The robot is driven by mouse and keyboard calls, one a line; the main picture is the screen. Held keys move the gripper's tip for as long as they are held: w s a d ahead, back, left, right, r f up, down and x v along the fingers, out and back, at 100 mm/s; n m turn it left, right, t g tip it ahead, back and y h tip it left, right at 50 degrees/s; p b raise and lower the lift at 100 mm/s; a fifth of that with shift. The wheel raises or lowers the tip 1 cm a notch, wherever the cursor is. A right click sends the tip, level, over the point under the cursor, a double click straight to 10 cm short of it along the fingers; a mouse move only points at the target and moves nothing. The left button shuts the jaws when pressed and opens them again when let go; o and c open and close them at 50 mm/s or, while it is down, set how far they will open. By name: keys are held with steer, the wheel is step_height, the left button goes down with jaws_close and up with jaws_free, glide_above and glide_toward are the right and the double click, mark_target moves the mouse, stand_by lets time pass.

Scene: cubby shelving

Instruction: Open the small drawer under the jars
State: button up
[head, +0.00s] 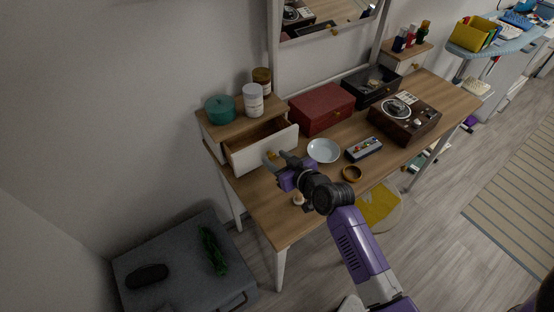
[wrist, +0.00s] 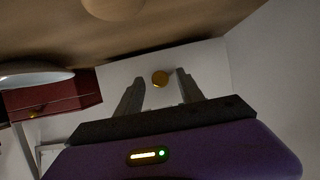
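The small white drawer (head: 250,155) under the jars is pulled out, and its wooden inside shows from above. A teal jar (head: 220,110), a white jar (head: 253,100) and a brown jar (head: 262,80) stand on top of its unit. My gripper (head: 276,160) is at the drawer's front. In the wrist view the white drawer front (wrist: 210,58) has a round gold knob (wrist: 160,78). The fingers of my gripper (wrist: 160,78) are apart, one on each side of the knob. Neither finger clearly touches it.
A red box (head: 321,108), a pale bowl (head: 323,150), a small wooden bowl (head: 352,173) and a record player (head: 404,117) stand on the wooden table (head: 270,215). A mirror (head: 325,20) is behind. A grey ottoman (head: 185,265) stands on the floor at lower left.

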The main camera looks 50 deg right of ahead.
steer(key=v, duration=0.7)
steer(key=shift+s+b, duration=0.2)
steer(key=shift+b, duration=0.1)
steer(key=shift+s+a+r, duration=0.1)
steer(key=shift+s+r, duration=0.05)
steer(key=shift+o, duration=0.3)
